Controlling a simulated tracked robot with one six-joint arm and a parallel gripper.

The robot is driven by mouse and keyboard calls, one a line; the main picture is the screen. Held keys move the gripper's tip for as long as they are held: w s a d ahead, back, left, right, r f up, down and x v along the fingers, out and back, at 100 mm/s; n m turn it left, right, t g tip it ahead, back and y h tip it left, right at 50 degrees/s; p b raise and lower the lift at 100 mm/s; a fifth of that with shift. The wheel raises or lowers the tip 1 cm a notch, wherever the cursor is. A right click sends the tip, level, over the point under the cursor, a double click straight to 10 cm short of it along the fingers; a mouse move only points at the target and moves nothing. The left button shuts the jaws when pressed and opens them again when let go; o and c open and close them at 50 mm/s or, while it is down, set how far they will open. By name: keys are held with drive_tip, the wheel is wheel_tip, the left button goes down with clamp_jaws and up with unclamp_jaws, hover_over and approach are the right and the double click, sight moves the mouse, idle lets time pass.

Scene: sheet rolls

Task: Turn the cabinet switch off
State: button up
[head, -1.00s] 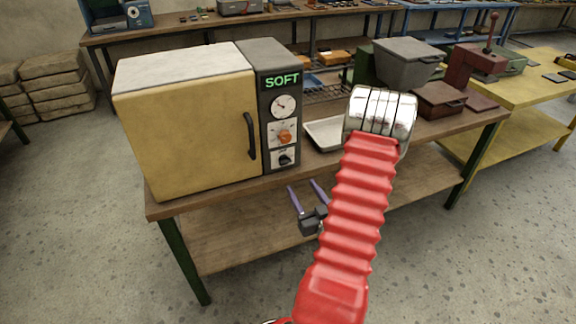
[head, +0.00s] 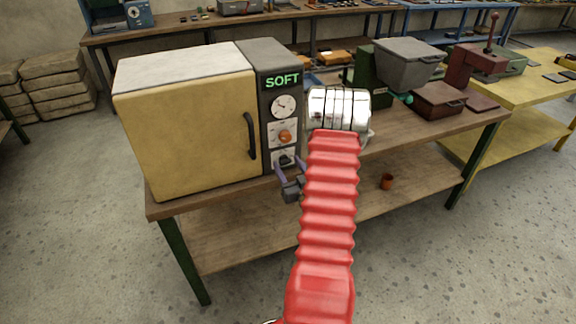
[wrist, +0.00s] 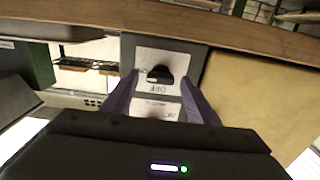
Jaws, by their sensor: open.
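The yellow cabinet (head: 190,135) stands on the workbench with a dark control panel (head: 268,100) on its right side. The panel has a green "SOFT" display, a round dial (head: 284,106), an orange knob (head: 285,137) and, at the bottom, a black switch (head: 285,160). My gripper (head: 289,168) is open, its purple fingers at the lower panel by the switch. In the wrist view, which looks upside down, the black switch (wrist: 160,75) shows between and just beyond the two fingertips. I cannot tell whether they touch it. Its label is small and partly readable as OFF.
The workbench (head: 220,193) edge runs just below the panel. A grey hopper machine (head: 405,62) and a dark red box (head: 437,100) stand to the right. My red arm covers the bench middle.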

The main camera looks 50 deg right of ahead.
drive_tip(key=shift+w+d, duration=0.15)
drive_tip(key=shift+w, duration=0.05)
drive_tip(key=shift+c, duration=0.5)
drive_tip(key=c, duration=1)
